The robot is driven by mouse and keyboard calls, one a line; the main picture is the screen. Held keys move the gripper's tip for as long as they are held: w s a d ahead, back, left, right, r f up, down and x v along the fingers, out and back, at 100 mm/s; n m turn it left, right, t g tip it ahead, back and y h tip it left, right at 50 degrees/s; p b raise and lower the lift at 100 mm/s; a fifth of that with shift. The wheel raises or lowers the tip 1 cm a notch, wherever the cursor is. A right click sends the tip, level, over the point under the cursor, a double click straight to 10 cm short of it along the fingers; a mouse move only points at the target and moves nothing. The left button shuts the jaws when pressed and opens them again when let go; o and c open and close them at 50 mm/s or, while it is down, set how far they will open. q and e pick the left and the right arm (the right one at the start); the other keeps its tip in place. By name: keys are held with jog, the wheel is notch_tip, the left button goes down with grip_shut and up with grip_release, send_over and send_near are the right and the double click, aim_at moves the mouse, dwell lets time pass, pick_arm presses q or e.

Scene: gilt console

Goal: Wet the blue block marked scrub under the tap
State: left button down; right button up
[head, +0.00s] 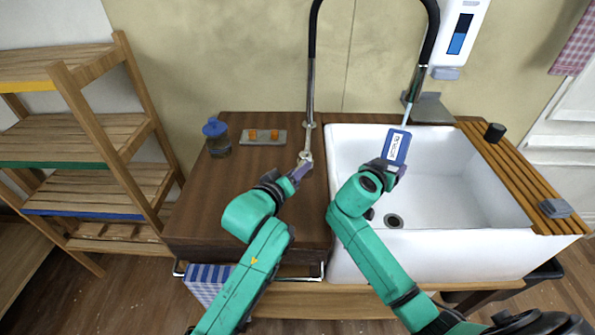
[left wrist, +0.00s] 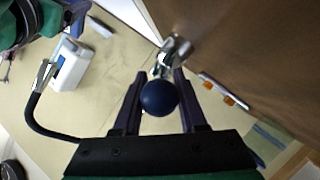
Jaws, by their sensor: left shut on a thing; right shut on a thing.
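The blue block (head: 397,147) with a white label is held upright over the white sink (head: 350,243). My right gripper (head: 389,167) is shut on its lower end. The tap (head: 311,80) has a tall black arched hose, and its spout hangs just above the block. A thin pale-blue stream runs from the spout to the block's top. My left gripper (head: 303,163) is shut at the tap's lever beside the sink. In the left wrist view a dark blue knob (left wrist: 158,98) sits between the fingers of my left gripper (left wrist: 160,90). The label's lettering is too small to read.
A blue-lidded jar (head: 217,138) and a tray with orange pieces (head: 263,137) stand on the wooden counter. A slatted board (head: 510,175) at the sink's right carries a dark cup (head: 495,132) and a grey block (head: 555,208). A dispenser (head: 460,35) hangs behind.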

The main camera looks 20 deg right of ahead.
pick_arm(q)
jog(key=shift+w+a+m+g+h, duration=0.35)
jog(key=shift+m+g+h, duration=0.15)
jog(key=shift+m+g, duration=0.15)
jog(key=shift+w+a+m+g+h, duration=0.2)
jog(key=shift+a+m+g+h, duration=0.1)
jog(key=shift+m+g+h, duration=0.3)
jog(key=c, duration=0.8)
grip_release()
